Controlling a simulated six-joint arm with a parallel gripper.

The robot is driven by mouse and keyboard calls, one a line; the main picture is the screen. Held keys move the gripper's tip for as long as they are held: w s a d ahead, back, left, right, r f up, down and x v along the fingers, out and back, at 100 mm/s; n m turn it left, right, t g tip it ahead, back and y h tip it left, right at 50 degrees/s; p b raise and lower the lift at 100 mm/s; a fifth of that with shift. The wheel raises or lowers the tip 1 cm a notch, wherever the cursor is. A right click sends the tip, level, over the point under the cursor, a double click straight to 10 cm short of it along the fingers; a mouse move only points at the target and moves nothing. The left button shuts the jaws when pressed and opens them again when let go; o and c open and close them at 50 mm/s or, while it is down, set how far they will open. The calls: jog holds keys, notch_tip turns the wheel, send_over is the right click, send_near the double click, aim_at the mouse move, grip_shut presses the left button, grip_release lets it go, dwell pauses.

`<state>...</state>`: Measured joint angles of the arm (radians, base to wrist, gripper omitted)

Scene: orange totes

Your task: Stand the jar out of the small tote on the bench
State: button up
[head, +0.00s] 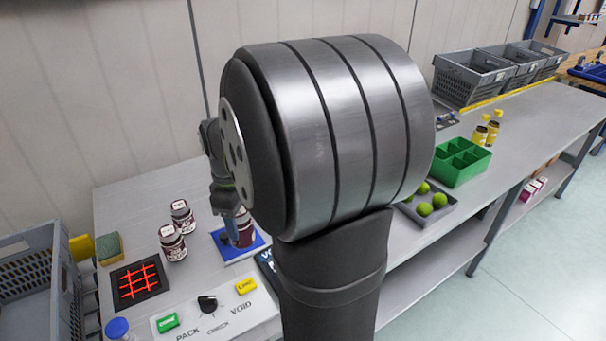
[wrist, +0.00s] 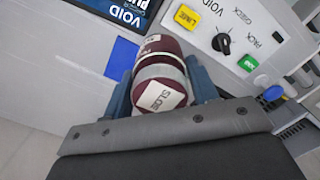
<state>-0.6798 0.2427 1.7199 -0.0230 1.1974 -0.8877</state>
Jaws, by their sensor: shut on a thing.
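My gripper (head: 234,225) is shut on a dark red jar (head: 246,233), low over a blue square mat (head: 230,257) on the bench. In the wrist view the jar (wrist: 165,73) sits between the two blue-grey fingers, its labelled lid towards the camera. The mat's blue edge (wrist: 121,58) shows beside it. The jar looks close to upright; I cannot tell whether its base touches the mat. Two similar jars (head: 182,216) (head: 172,243) stand upright to the left on the bench (head: 125,200). My arm hides much of the bench's middle.
A grey crate (head: 28,262) is at the left edge. A black tray with a glowing red grid (head: 138,284) and a button panel (head: 215,318) lie in front. A green divided box (head: 462,165) and a tray with green balls (head: 425,205) are right of my arm.

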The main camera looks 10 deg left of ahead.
jog(key=shift+s+a+f, duration=0.6)
jog(key=shift+a+f, duration=1.2)
jog(key=shift+a, duration=0.05)
jog(key=shift+s+a+f, duration=0.6)
jog(key=shift+a+f, duration=1.2)
jog(key=shift+f, duration=0.05)
jog(key=shift+s+a+f, duration=0.6)
jog(key=shift+a+f, duration=1.2)
jog(key=shift+a, duration=0.05)
jog(key=shift+f, duration=0.2)
jog(key=o, duration=1.2)
jog(key=shift+r, duration=0.1)
notch_tip(320, 180, up, 12)
jog(key=shift+a+r, duration=0.1)
jog(key=shift+a, duration=0.05)
